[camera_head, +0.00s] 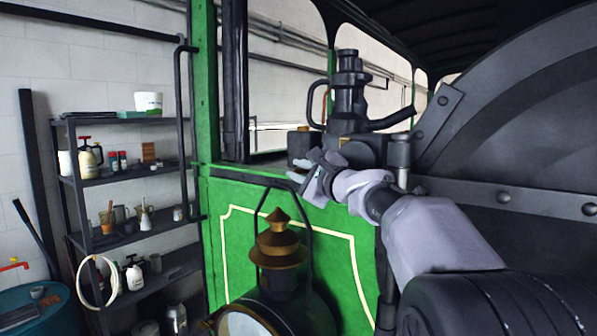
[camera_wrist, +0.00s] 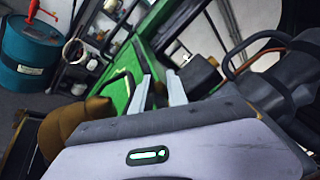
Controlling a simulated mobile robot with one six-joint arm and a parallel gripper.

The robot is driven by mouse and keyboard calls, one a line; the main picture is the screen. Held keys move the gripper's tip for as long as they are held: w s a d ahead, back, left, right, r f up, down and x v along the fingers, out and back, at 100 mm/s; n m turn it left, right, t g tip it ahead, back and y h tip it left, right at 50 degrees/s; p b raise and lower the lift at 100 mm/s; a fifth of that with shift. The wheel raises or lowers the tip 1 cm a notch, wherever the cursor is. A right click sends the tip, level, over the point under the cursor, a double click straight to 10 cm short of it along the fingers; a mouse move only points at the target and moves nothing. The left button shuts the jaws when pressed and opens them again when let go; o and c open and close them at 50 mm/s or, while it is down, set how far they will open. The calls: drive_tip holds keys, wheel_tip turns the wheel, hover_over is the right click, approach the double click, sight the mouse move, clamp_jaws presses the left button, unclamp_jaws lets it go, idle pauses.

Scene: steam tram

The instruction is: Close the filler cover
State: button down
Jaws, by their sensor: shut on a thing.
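A dark, blocky piece (camera_head: 301,146), which I take to be the filler cover, sits at the left foot of the black pump-like fitting. In the wrist view it looks like a dark block (camera_wrist: 201,74) just right of the fingers. My gripper (camera_head: 301,172) is just below and in front of it, with its pale fingers pointing left. In the wrist view my gripper (camera_wrist: 158,78) shows two close fingers with a narrow gap. It appears shut on part of the cover, but the contact is too small and dark to see clearly. I cannot tell how far the cover is open.
The black fitting (camera_head: 349,98) with its pipes rises close behind my gripper. A large dark round housing (camera_head: 520,110) fills the right. A brass-topped lamp (camera_head: 278,240) stands below, before the green panel (camera_head: 335,255). Shelves (camera_head: 128,182) stand farther left.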

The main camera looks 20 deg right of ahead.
idle(0.4)
drive_tip(key=shift+s+d+n+y, duration=0.2)
drive_tip(key=shift+n+y, duration=0.2)
drive_tip(key=shift+y, duration=0.15)
drive_tip(key=shift+s+d+n+y, duration=0.1)
drive_tip(key=shift+d+n+y, duration=0.1)
drive_tip(key=shift+n+y, duration=0.3)
drive_tip(key=c, duration=1.6)
unclamp_jaws()
drive_tip(key=shift+c, duration=0.2)
drive_tip(key=o, duration=0.3)
drive_tip(key=shift+w, duration=0.2)
drive_tip(key=shift+o, duration=0.2)
